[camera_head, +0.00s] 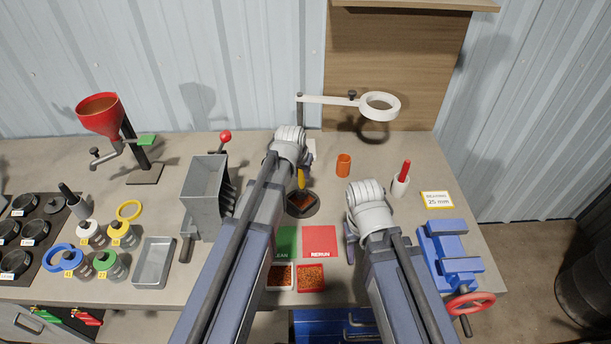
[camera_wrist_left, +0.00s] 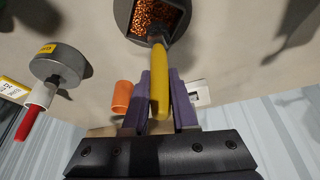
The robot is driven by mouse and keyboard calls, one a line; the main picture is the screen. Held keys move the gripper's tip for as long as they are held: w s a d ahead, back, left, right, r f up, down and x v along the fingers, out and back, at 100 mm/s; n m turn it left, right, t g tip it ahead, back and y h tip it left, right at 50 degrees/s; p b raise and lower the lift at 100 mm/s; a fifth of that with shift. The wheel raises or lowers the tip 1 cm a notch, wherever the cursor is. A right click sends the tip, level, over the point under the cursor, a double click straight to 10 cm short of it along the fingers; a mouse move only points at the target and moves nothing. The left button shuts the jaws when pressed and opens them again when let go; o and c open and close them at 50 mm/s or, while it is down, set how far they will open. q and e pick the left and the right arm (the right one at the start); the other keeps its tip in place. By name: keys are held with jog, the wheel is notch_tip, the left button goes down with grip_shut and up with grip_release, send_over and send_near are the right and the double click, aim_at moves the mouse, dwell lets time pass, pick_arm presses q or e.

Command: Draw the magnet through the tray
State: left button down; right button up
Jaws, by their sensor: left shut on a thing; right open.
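My left gripper (camera_wrist_left: 158,100) is shut on a yellow-handled tool (camera_wrist_left: 158,95), which also shows in the head view (camera_head: 301,178). The tool's grey neck reaches a square dark holder of copper-coloured granules (camera_wrist_left: 153,14). I cannot tell whether its end is a magnet or a scoop. The granules sit within a round dark base (camera_wrist_left: 122,12), seen below the left gripper in the head view (camera_head: 301,214). My right gripper (camera_head: 351,243) is open and apart, right of the red mat, and partly hidden by its wrist. An empty grey metal tray (camera_head: 154,264) lies at left.
Green (camera_head: 287,242) and red (camera_head: 320,243) mats have granule-filled trays in front. An orange cup (camera_head: 343,165), a white cup with a red-handled tool (camera_head: 400,187) and a blue vise (camera_head: 448,250) stand at right. A grey hopper machine (camera_head: 203,200) stands left of my left arm.

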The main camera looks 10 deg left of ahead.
pick_arm(q)
jog(key=shift+a, duration=0.1)
jog(key=shift+s+a, duration=0.4)
jog(key=shift+s, duration=0.2)
jog(key=shift+s+a, duration=0.35)
jog(key=shift+s, duration=0.2)
jog(key=shift+d, duration=0.1)
jog(key=d, duration=0.2)
jog(key=w+d, duration=0.1)
jog(key=shift+d, duration=0.35)
jog(key=shift+s+a, duration=0.1)
